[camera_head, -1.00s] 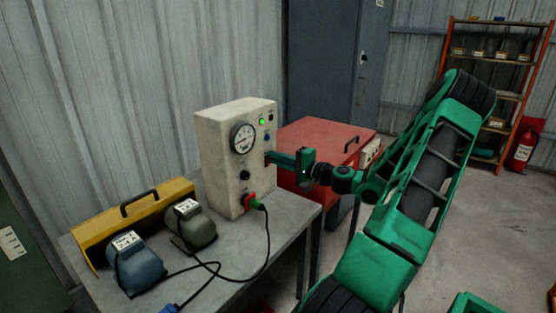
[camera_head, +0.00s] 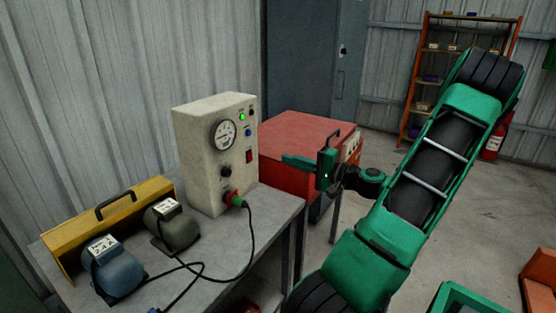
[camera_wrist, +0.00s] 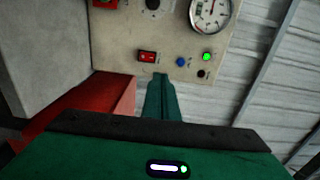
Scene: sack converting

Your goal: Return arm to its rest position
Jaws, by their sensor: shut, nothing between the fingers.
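My gripper (camera_head: 287,159) is shut and empty. It points left toward the control box (camera_head: 213,150), in front of the red cabinet, and stands apart from the box. In the wrist view the shut fingers (camera_wrist: 160,85) lie in front of the panel of the control box (camera_wrist: 125,50). The panel carries a round gauge (camera_head: 223,134), a lit green lamp (camera_head: 242,117), a blue button (camera_head: 248,132) and a red switch (camera_head: 249,156).
The grey table (camera_head: 250,212) carries a blue motor (camera_head: 112,267), an olive motor (camera_head: 172,228) and a yellow cover (camera_head: 70,236) with a handle. A black cable lies across it. The red cabinet (camera_head: 305,135) stands behind my gripper. A shelf rack (camera_head: 440,60) and fire extinguisher (camera_head: 492,145) are far right.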

